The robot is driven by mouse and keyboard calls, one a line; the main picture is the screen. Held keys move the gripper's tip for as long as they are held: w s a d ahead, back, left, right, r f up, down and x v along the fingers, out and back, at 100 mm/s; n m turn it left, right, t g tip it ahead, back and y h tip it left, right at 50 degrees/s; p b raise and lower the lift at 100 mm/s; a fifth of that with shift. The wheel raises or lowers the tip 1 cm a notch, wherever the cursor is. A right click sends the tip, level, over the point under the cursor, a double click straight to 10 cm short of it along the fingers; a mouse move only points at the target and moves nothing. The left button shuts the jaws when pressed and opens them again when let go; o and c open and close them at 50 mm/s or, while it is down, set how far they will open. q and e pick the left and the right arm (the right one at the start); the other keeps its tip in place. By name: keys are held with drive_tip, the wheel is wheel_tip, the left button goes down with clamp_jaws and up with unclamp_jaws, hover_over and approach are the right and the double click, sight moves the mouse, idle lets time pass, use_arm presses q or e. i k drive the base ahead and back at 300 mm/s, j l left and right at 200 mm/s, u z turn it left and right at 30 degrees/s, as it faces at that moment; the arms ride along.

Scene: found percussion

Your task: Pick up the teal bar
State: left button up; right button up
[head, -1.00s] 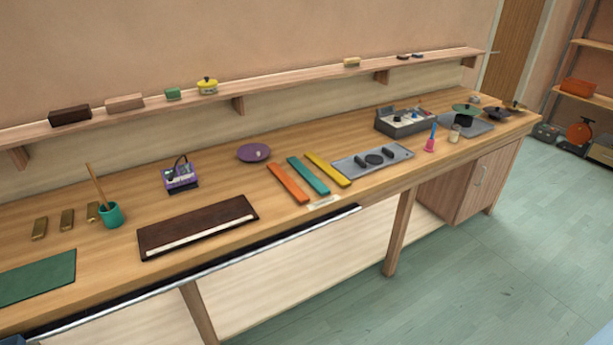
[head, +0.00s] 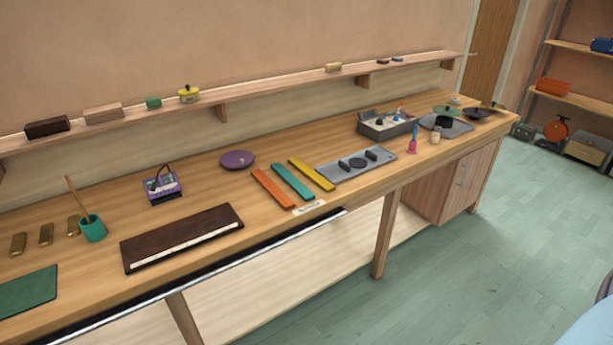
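The teal bar (head: 293,181) lies flat on the wooden workbench (head: 215,207). It sits between an orange bar (head: 272,188) on its left and a yellow bar (head: 311,174) on its right, with small gaps between them. Nothing covers it. Neither of my grippers shows in the head view.
Near the bars are a grey tray with black parts (head: 335,170), a purple disc (head: 237,159) and a dark brown keyboard-like case (head: 181,238). A small paper label (head: 309,207) is at the bench's front edge. A wall shelf (head: 250,93) runs above. Floor (head: 450,285) in front looks clear.

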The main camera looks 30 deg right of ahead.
sight(299, 188)
drive_tip(key=u, duration=0.25)
drive_tip(key=l+u, duration=0.9)
drive_tip(key=k+l+u, duration=0.1)
drive_tip(key=l, duration=0.25)
drive_tip(key=k+l+u, duration=0.15)
drive_tip(key=l, duration=0.2)
drive_tip(key=k+l+u, duration=0.1)
drive_tip(key=l, duration=0.2)
drive_tip(key=k+l, duration=0.15)
drive_tip(key=l, duration=0.2)
drive_tip(key=k+l+u, duration=0.1)
drive_tip(key=l, duration=0.25)
drive_tip(key=k+l, duration=0.15)
drive_tip(key=l, duration=0.2)
